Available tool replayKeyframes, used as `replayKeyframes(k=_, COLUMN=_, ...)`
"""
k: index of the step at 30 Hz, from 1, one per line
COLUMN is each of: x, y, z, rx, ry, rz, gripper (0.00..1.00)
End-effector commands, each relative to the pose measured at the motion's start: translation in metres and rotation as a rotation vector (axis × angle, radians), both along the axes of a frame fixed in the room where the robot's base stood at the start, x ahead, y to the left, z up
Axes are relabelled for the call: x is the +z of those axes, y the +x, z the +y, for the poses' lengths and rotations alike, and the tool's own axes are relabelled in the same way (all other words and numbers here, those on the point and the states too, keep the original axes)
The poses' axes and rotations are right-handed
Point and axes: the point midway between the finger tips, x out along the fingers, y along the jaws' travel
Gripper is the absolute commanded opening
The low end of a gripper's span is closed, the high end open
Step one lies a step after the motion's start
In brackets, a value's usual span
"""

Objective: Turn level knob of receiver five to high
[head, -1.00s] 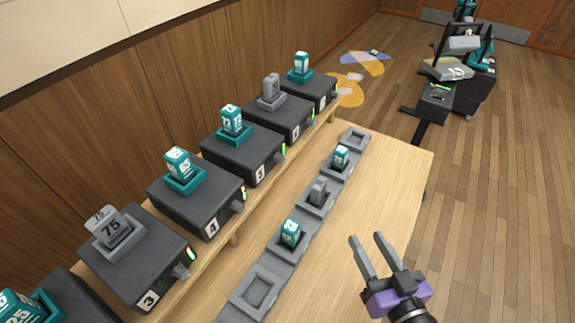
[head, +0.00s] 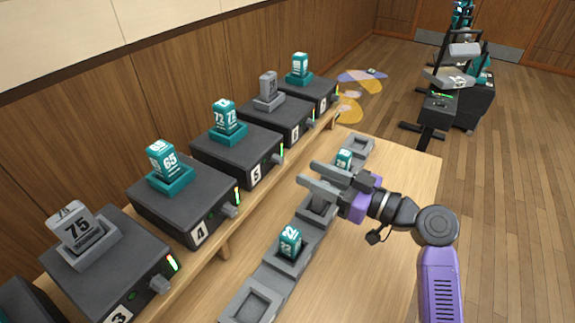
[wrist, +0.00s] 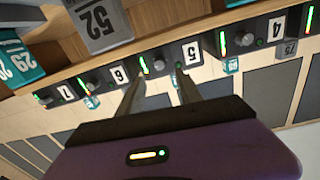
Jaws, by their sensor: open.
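Receiver five (head: 237,152) is a dark box on the raised shelf, with a teal numbered block on top and a white 5 label on its front. Its level knob (head: 276,159) sits beside a lit green bar on the front face. In the wrist view, the same dark knob (wrist: 158,64) shows upside down between the green bar and the 5 label. My gripper (head: 308,176) is open and empty, its fingers pointing at receiver five's front, apart from it. In the wrist view, the fingers (wrist: 159,77) straddle the knob's position in the picture.
Receiver four (head: 182,200) and receiver six (head: 277,117) flank receiver five, each with its own knob. A row of grey trays (head: 247,302) runs along the table below the shelf. A teal block (head: 290,241) stands in one; my gripper partly covers a grey block.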

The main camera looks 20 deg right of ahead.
Motion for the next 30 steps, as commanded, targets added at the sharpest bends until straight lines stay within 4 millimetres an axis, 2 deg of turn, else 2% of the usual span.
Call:
replayKeyframes(k=12, x=0.0, y=0.05, z=0.033, rx=0.0, ry=0.001, rz=0.003, gripper=0.42)
replayKeyframes(k=18, x=0.0, y=0.06, z=0.04, rx=-0.002, ry=0.0, rz=0.003, gripper=0.42)
replayKeyframes(k=25, x=-0.001, y=0.06, z=0.04, rx=-0.003, ry=0.0, rz=0.003, gripper=0.42)
replayKeyframes(k=26, x=-0.001, y=0.06, z=0.04, rx=-0.003, ry=0.001, rz=0.004, gripper=0.4)
replayKeyframes(k=30, x=-0.001, y=0.06, z=0.04, rx=-0.003, ry=0.001, rz=0.004, gripper=0.13)
